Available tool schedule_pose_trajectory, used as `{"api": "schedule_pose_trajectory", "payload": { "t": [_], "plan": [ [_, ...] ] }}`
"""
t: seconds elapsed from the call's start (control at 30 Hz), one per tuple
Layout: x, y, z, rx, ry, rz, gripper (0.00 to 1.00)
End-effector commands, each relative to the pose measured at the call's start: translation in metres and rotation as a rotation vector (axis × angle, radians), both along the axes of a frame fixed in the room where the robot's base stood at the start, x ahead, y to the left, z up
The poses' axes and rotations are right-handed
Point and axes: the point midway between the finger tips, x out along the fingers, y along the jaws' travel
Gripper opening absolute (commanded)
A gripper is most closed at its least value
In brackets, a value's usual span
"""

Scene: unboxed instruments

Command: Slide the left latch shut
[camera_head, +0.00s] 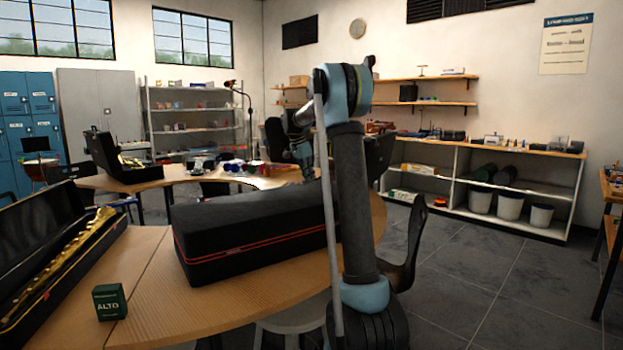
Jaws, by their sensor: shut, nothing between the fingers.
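A long black case (250,225) with red piping lies closed on the wooden table. I cannot make out a latch on the sides that face me, so the left latch is not visible here. My arm rises in front of the case's right end and hides part of it. My gripper (307,174) shows small beyond the upright arm link, near the far side of the case. It is shut and holds nothing. I cannot tell whether it touches the case.
An open case (60,245) with a brass instrument lies at the left. A green box marked ALTO (110,302) stands near the table's (200,308) front edge. Another open case (122,160) stands farther back. Bare tabletop shows between the green box and the black case.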

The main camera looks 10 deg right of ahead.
Motion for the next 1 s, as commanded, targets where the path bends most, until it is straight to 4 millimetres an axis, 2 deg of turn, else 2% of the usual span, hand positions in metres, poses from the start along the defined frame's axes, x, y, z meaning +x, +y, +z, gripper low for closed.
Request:
{"api": "schedule_pose_trajectory", "payload": {
  "t": [0.13, 0.47, 0.67, 0.8, 1.0],
  "plan": [
    [-0.007, 0.014, 0.0, 0.001, 0.0, 0.001, 0.0],
    [-0.007, 0.014, 0.0, 0.002, 0.001, 0.001, 0.0],
    [-0.001, 0.0, -0.001, 0.001, 0.0, 0.0, 0.0],
    [0.008, -0.022, -0.002, 0.0, 0.001, -0.001, 0.0],
    [0.001, -0.01, 0.037, 0.0, 0.001, 0.002, 0.0]
  ]
}}
